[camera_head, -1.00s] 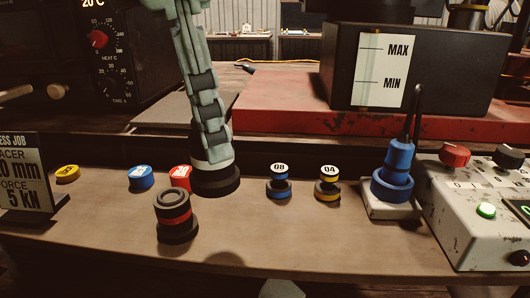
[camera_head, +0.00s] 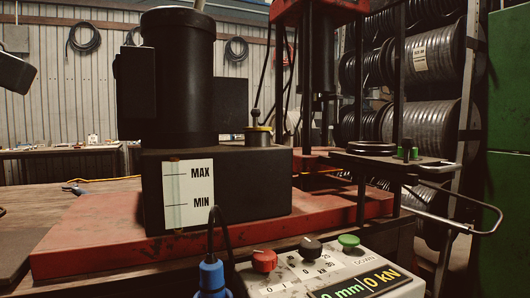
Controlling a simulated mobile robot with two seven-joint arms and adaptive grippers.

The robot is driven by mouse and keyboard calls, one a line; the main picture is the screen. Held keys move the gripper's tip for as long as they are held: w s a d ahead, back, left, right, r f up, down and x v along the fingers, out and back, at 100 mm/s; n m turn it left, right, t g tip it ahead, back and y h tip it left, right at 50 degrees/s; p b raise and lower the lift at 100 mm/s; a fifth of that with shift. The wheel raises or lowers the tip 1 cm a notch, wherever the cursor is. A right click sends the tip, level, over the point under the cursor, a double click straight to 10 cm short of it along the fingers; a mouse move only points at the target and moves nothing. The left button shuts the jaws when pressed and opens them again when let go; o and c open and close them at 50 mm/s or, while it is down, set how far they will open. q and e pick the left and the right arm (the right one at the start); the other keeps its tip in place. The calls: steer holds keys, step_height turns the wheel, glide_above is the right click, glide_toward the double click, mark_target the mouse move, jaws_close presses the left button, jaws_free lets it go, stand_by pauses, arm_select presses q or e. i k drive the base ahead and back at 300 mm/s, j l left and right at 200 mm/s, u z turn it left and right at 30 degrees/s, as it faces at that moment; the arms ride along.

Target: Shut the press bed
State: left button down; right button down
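The press bed (camera_head: 437,165) is a dark flat plate at the right of the red-framed press (camera_head: 318,12). It sticks out to the right, clear of the dark press cylinder (camera_head: 320,60). A pale bent bar (camera_head: 490,221), which looks like a handle, extends at its right side and lower down. Black rings (camera_head: 370,147) and small green-and-black pegs (camera_head: 407,152) sit on the bed.
A black tank (camera_head: 270,190) with a MAX/MIN gauge stands on the red base (camera_head: 110,228). In front are a control box (camera_head: 330,265) with knobs and a blue plug (camera_head: 211,275). A hose rack (camera_head: 467,100) stands behind the bed; a green panel (camera_head: 510,120) is at far right.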

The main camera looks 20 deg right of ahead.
mark_target(371, 153)
steer(key=l, duration=0.55)
steer(key=k+l, duration=0.15)
steer(key=l, duration=0.95)
steer(key=k+l, duration=0.15)
steer(key=l, duration=0.9)
steer(key=k+u, duration=0.05)
